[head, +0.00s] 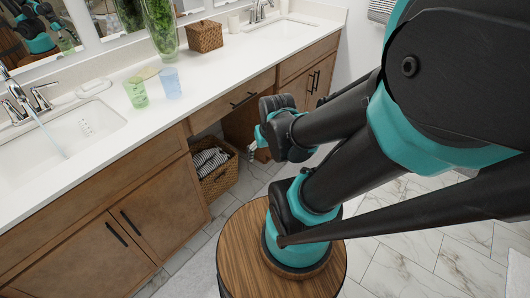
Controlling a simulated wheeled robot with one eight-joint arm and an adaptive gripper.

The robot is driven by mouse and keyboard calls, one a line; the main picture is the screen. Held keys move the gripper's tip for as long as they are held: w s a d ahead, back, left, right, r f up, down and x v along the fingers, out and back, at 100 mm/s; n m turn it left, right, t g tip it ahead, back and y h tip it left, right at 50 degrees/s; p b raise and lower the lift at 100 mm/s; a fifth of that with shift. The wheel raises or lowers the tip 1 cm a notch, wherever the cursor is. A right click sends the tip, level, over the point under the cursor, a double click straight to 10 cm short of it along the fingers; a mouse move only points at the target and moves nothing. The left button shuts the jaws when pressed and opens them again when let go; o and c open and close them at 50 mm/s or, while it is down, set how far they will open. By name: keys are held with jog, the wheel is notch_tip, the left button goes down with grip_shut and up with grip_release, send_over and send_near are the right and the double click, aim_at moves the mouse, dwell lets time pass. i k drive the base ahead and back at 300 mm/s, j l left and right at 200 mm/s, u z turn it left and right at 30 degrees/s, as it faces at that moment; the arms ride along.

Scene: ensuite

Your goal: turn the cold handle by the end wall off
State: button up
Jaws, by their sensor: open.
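The left faucet (8,85) has a lever handle on each side, a left handle (12,110) and a right handle (42,97). A thin stream of water (50,135) falls from its spout into the left basin (85,128). At the far right end, a second faucet (257,10) stands over another basin (270,32) near the end wall; its handles are small, and I see no clear stream there. My gripper (254,150) is open and only partly seen, in front of the vanity below counter height. It is apart from both faucets.
Green (136,92) and blue (170,83) tumblers stand beside the left basin. A soap dish (94,87), glass vase (162,35) and woven box (205,37) are along the counter's back. A towel basket (214,165) sits beneath the vanity. The tiled floor (400,250) is open at right.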

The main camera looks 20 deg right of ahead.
aim_at(34, 91)
jog(key=u, duration=1.25)
